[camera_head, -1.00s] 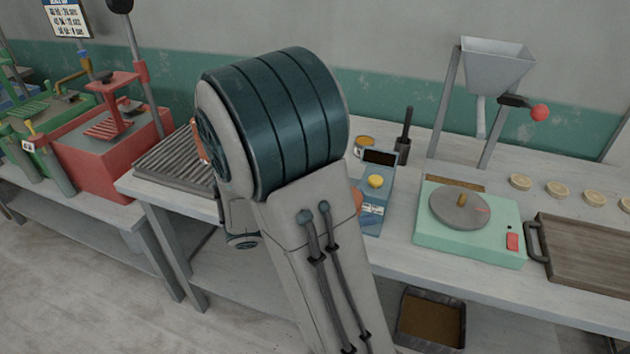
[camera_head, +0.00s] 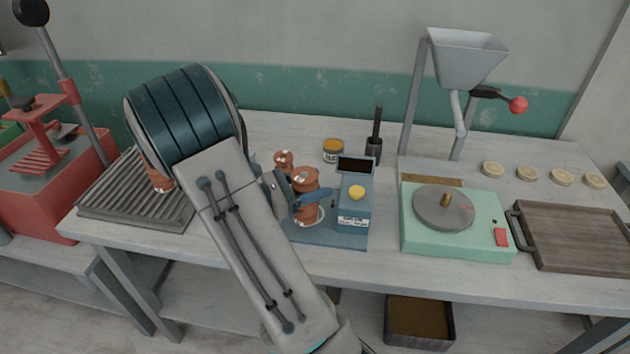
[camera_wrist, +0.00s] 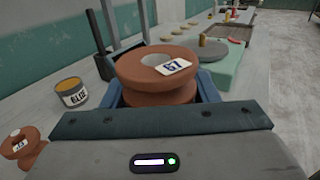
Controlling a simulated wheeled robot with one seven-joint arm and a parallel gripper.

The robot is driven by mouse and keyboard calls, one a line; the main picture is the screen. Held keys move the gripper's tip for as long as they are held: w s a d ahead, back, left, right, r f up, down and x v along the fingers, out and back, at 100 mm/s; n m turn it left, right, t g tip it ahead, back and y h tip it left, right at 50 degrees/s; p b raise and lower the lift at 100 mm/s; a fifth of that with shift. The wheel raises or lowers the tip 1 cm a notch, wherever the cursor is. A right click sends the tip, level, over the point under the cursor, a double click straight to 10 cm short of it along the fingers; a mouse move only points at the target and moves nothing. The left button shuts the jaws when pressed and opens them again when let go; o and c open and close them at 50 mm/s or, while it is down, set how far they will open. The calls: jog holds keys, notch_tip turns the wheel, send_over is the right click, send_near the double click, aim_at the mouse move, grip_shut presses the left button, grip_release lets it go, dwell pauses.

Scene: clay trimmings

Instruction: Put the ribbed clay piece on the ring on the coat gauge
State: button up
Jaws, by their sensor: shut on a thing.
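My gripper (camera_head: 303,197) is shut on a reddish-brown clay piece (camera_head: 306,180) with wide flanges and a hole in its top. The held piece is over the gauge's flat blue base (camera_head: 340,236). A pale edge shows low beside the piece; I cannot tell if it is the ring or whether they touch.
Another clay piece (camera_head: 283,158) stands behind the held one. A third (camera_head: 160,180) is partly hidden on the ribbed rack (camera_head: 135,208).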

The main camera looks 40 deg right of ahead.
jog(key=w+d+f, duration=0.3)
jog(key=shift+d, duration=0.25)
dwell(0.4)
jog(key=shift+f, duration=0.2)
jog(key=o, duration=1.4)
jog(key=shift+s, duration=0.1)
